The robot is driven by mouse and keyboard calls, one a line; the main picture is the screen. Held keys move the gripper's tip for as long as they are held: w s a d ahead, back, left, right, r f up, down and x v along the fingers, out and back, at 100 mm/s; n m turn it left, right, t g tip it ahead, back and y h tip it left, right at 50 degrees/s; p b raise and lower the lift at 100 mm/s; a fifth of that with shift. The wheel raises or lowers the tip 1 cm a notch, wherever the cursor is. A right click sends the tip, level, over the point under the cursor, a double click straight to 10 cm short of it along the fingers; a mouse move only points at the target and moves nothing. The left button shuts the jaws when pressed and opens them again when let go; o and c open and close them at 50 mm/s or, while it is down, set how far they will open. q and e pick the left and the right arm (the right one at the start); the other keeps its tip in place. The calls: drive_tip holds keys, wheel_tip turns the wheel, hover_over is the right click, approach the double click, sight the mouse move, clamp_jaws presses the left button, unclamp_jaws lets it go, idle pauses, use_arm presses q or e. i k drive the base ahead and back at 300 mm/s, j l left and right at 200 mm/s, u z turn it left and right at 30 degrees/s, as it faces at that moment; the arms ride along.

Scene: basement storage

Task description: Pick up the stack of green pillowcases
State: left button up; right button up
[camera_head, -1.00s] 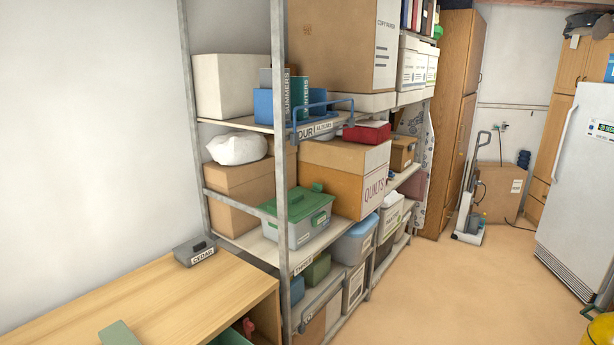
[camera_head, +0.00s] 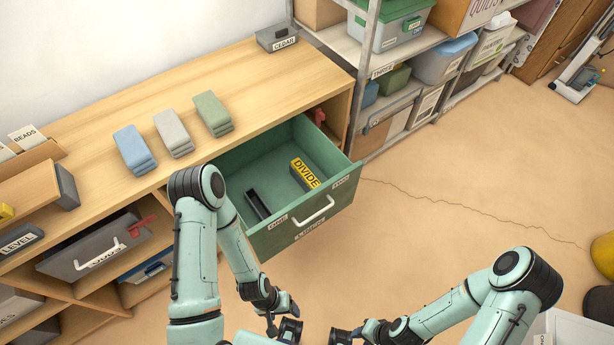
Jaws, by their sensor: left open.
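The stack of green pillowcases (camera_head: 212,113) lies folded on the wooden worktop, at the right end of a row of three folded stacks. A grey stack (camera_head: 173,132) and a blue stack (camera_head: 134,149) lie to its left. My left gripper (camera_head: 284,326) is open at the bottom of the view, low and well apart from the green stack. My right gripper (camera_head: 343,337) is at the bottom edge, also far from the stack. It is small and partly cut off, so its jaws cannot be made out.
A green drawer (camera_head: 336,200) is pulled out below the worktop (camera_head: 235,75). It holds a yellow "DIVIDE" block (camera_head: 304,174) and a dark divider (camera_head: 258,204). A grey "CEDAR" box (camera_head: 277,38) stands at the worktop's back end. Metal shelving (camera_head: 366,60) stands to the right.

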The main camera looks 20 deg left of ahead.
sight(213, 113)
drive_tip(key=u, duration=1.35)
drive_tip(key=j, duration=0.75)
drive_tip(key=i+j+u, duration=0.15)
drive_tip(key=j, duration=0.6)
